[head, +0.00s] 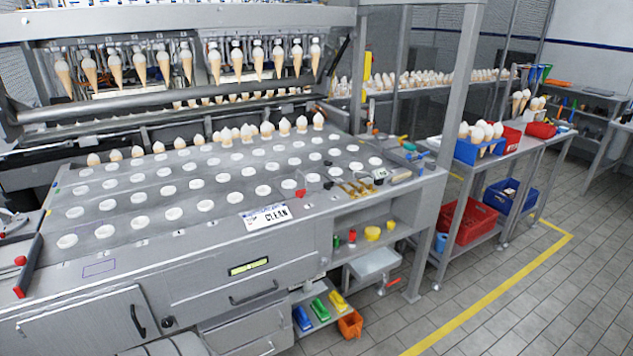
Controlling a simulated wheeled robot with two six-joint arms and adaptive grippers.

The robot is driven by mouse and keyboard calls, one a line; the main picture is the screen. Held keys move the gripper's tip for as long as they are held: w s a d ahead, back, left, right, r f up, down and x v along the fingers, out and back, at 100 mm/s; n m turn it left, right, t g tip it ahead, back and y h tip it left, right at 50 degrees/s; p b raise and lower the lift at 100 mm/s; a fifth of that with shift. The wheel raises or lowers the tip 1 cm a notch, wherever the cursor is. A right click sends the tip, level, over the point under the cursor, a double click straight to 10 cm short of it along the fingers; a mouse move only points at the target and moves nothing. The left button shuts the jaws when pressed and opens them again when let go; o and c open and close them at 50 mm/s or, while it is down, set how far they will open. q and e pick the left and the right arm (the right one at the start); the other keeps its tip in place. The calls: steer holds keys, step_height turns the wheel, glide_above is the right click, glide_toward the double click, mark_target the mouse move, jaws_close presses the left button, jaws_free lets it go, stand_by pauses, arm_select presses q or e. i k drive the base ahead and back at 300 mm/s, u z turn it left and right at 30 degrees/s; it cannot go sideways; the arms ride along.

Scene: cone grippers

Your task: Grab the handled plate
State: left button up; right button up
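I cannot tell for sure which thing is the handled plate. A wide grey metal plate (110,214) with rows of round white cups forms the sloping top of the machine in front of me. Small parts with red ends show at its left edge (20,262) and right of its middle (301,192); whether they are handles is unclear. A white sign (266,217) reading "CLEAN" lies at the plate's front edge. Neither of my grippers is in view.
Ice cream cones (139,67) hang in a row above the plate's back. Several small tools (358,188) lie at its right end. A side table holds a blue bin (466,151) of cones; a red crate (469,222) is below. Tiled floor (510,310) at right is clear.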

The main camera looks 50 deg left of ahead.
mark_target(313, 181)
steer(key=z, duration=0.2)
steer(key=i, duration=1.2)
steer(key=u, duration=0.45)
steer(key=i, duration=0.85)
steer(key=u, duration=0.75)
